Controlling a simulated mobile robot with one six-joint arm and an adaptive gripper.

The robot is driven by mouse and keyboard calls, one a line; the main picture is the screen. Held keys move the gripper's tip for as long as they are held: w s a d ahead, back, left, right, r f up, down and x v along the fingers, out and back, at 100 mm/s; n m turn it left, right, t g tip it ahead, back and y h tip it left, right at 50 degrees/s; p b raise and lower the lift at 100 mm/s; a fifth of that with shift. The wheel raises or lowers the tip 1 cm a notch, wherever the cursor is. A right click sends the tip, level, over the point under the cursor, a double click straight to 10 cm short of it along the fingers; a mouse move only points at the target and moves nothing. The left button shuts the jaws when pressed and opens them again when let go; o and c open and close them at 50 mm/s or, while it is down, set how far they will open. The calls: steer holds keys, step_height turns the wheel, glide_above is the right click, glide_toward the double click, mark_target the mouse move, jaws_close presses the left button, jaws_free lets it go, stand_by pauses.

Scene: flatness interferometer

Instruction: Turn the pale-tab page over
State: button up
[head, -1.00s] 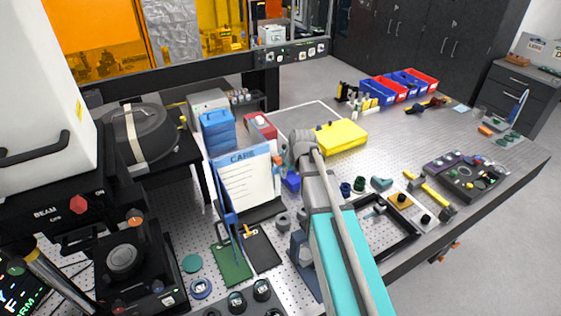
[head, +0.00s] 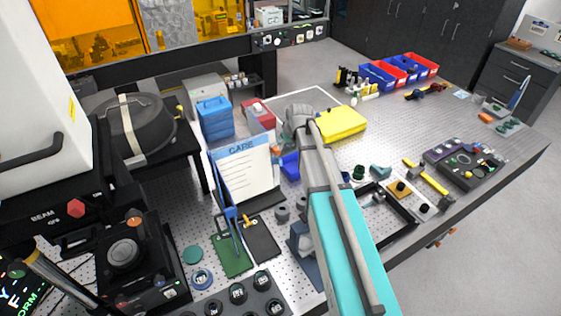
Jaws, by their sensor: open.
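A page stand titled CARE (head: 242,152) stands upright and tilted left of my arm, with a blue frame and a white page (head: 248,178) of printed lines facing me. A small tab seems to show at the page's right edge, but its colour is too small to tell surely. My grey and teal arm reaches up from the lower right, and its grey far end is right of and beyond the stand. My gripper is not visible; the arm appears to hide it. I cannot see anything between its fingers.
A blue block-like thing (head: 290,166) is between the stand and my arm. A yellow case (head: 342,123) lies beyond the arm. Green (head: 232,256) and black plates lie before the stand. A black tray and a yellow hammer (head: 428,178) are at right.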

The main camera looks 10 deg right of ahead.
mark_target(281, 159)
steer(key=shift+b+x, duration=6.1)
steer(key=shift+x, duration=0.6)
jaws_close()
